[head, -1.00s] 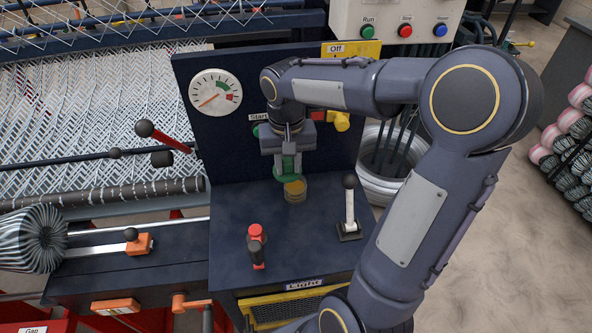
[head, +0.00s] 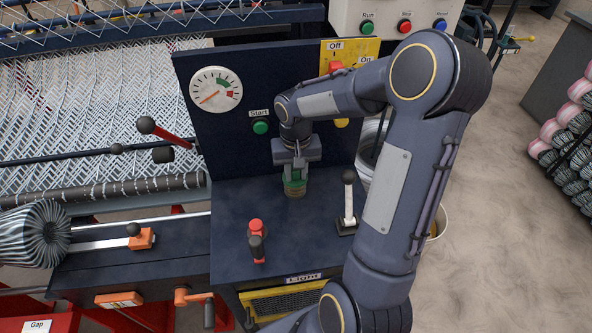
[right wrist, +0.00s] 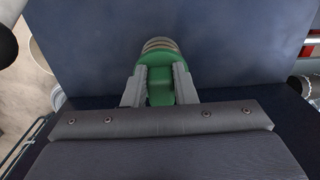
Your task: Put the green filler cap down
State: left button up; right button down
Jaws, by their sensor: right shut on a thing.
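The green filler cap (head: 294,185) is between the fingers of my right gripper (head: 294,177), which is shut on it and points down. My left gripper is not in view.
A black-knobbed lever (head: 348,205) stands right of the neck and a red-topped handle (head: 257,240) in front left. A dark upright panel with a gauge (head: 216,90) and the green Start button (head: 260,127) rises behind. The bench front is mostly clear.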

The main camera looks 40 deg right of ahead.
aim_at(296, 171)
jog(key=c, duration=1.2)
grip_release()
jog(key=shift+f, duration=0.1)
notch_tip(296, 171, up, 12)
jog(key=s+a+n+t+y, duration=0.1)
jog(key=s+a+t, duration=0.1)
jog(key=s+a, duration=0.2)
jog(key=s+a+f+n+t+y, duration=0.1)
jog(key=s+a, duration=0.4)
jog(key=s, duration=0.2)
jog(key=s+a+n+t+y, duration=0.1)
jog(key=s+a+n+t, duration=0.1)
jog(key=s+a, duration=0.3)
jog(key=shift+s+f+t+y, duration=0.3)
jog(key=shift+s+y, duration=0.1)
jog(key=shift+s, duration=0.3)
jog(key=shift+r, duration=0.1)
